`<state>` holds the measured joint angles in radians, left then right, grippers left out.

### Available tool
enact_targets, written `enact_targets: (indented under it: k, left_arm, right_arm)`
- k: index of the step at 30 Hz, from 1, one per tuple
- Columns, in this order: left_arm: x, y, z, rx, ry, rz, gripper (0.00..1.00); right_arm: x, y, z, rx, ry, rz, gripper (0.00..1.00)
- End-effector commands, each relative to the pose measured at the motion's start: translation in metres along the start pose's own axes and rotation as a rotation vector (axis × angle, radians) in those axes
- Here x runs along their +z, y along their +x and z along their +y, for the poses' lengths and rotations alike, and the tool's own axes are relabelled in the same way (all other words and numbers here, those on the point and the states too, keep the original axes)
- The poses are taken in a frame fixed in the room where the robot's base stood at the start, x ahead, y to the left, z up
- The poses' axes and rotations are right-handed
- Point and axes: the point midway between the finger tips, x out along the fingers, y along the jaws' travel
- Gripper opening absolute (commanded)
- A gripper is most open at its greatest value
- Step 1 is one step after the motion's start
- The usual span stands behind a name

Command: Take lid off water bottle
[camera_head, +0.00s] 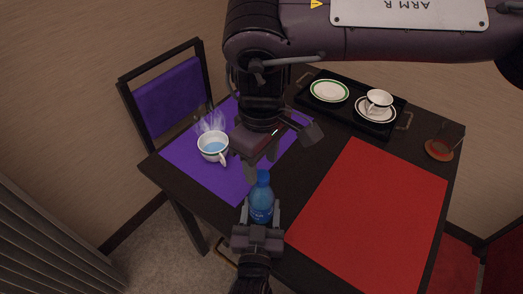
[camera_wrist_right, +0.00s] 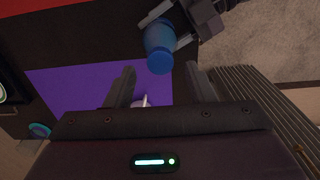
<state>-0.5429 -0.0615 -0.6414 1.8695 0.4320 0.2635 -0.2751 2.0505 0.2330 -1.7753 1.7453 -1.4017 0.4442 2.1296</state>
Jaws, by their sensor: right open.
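The lid (camera_wrist_right: 159,62) is on the bottle in the right wrist view. My left gripper (camera_head: 260,215), coming in from the bottom, has a finger on each side of the bottle body and appears shut on it. My right gripper (camera_head: 262,168) is above and just behind the lid, fingers pointing down. In the right wrist view its fingers (camera_wrist_right: 163,78) are apart and empty, with the lid just beyond the tips, in line with the gap.
A steaming cup (camera_head: 213,147) stands on the purple mat (camera_head: 190,165), left of my right gripper. A red mat (camera_head: 370,215) lies right. A chair (camera_head: 168,100) stands left.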

Motion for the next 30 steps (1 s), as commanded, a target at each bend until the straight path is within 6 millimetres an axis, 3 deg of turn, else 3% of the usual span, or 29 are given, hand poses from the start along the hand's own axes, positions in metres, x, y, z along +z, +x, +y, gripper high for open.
enact_targets:
  k: [6,17,27,30]
  left_arm:
    - [0.000,0.000,0.000,0.000,0.000,0.000,0.00]
    - [0.000,0.000,0.000,0.000,0.000,0.000,0.00]
    - [0.000,0.000,0.000,0.000,0.000,0.000,0.00]
    - [0.000,0.000,0.000,0.000,0.000,0.000,0.00]
  right_arm:
    - [0.000,0.024,0.000,0.000,0.000,-0.001,0.49]
    - [0.000,0.028,0.000,0.000,0.000,0.001,0.48]
    - [0.000,0.028,0.000,0.000,0.001,0.001,0.04]
    - [0.000,0.028,0.000,0.001,0.001,0.001,0.00]
